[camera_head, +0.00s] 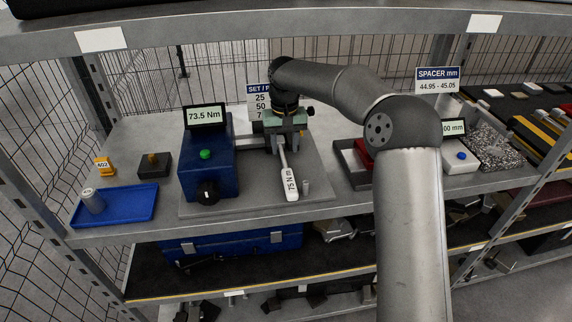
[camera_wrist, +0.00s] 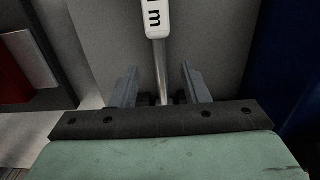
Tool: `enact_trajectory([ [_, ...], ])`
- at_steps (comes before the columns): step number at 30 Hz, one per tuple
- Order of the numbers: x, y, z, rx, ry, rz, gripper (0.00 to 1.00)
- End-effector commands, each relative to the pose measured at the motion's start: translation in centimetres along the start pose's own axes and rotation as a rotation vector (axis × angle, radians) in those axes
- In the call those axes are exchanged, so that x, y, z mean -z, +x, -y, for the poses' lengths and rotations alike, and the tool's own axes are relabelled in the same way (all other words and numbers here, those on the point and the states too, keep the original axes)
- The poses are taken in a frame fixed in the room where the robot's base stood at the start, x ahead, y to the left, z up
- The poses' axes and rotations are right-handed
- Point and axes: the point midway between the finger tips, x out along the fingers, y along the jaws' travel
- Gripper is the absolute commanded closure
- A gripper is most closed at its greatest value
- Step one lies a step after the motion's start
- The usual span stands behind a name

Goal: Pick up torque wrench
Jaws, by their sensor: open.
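The torque wrench (camera_head: 291,183) has a white handle marked 75 N m and a thin metal shaft. It lies on a grey plate beside a blue tester box, handle toward the front of the shelf. In the wrist view, the handle end of the torque wrench (camera_wrist: 156,18) is at the top and its shaft runs down between my fingers. My gripper (camera_head: 283,138) is over the far part of the shaft. In the wrist view my gripper (camera_wrist: 160,78) is open, one finger on each side of the shaft. The far end of the wrench is hidden behind my gripper.
The blue tester box (camera_head: 208,168) with a 73.5 Nm display stands left of the wrench. A blue tray (camera_head: 115,206) with a grey cylinder is further left. A grey bin (camera_head: 350,165) with a red item is to the right. An upper shelf (camera_head: 200,38) spans above.

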Motion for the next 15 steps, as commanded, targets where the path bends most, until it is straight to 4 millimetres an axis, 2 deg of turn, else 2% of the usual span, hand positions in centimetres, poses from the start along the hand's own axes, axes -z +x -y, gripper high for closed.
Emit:
enact_trajectory([
  [7, -0.2, 1.9, -0.1, 0.000, -0.001, 0.003, 0.58],
  [15, -0.4, 5.7, -0.1, 0.001, -0.001, 0.002, 0.58],
])
